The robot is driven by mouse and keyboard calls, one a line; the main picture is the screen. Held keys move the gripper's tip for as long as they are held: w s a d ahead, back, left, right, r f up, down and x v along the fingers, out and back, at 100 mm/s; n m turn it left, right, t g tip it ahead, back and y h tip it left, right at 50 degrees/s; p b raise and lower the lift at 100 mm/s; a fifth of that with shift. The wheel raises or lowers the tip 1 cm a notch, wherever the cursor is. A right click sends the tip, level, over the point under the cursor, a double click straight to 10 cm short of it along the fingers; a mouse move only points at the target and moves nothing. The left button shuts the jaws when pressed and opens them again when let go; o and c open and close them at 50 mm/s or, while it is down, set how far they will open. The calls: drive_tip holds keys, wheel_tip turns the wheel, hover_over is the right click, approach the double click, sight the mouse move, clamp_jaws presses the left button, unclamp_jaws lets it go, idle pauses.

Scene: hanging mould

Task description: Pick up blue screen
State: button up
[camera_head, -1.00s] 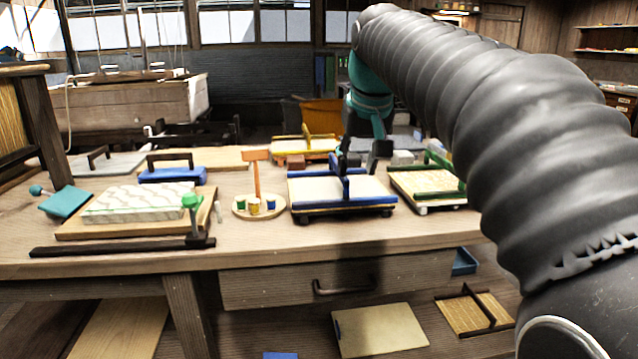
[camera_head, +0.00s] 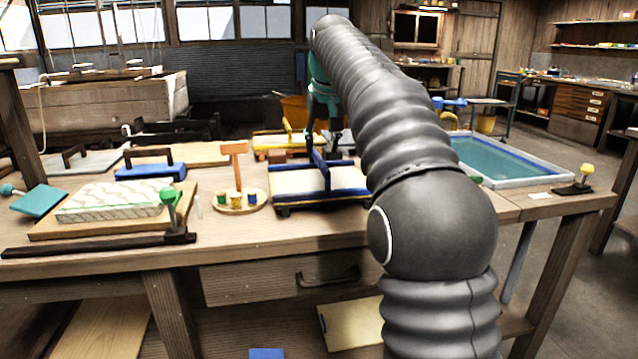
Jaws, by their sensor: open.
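The blue screen (camera_head: 297,183) is a pale panel with a blue frame and a raised blue handle bar across its middle. It sits on dark feet on the workbench (camera_head: 235,238), near the centre of the head view. My gripper (camera_head: 335,142) is small and dark at the far end of my arm, behind or above the rear part of the screen. It holds nothing that I can see. My arm hides the screen's right end and part of the gripper, so I cannot tell whether they touch.
A yellow screen (camera_head: 284,141) stands behind the blue one. A round tray (camera_head: 222,206) with small pots and an orange upright is left of it. A patterned block (camera_head: 115,200) lies on a board further left. A water basin (camera_head: 505,160) is at right.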

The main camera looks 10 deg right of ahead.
sight(320, 157)
drive_tip(key=shift+w+b+x, duration=0.2)
drive_tip(key=shift+b+x, duration=0.4)
drive_tip(key=shift+x, duration=2.85)
drive_tip(key=shift+r, duration=0.15)
clamp_jaws()
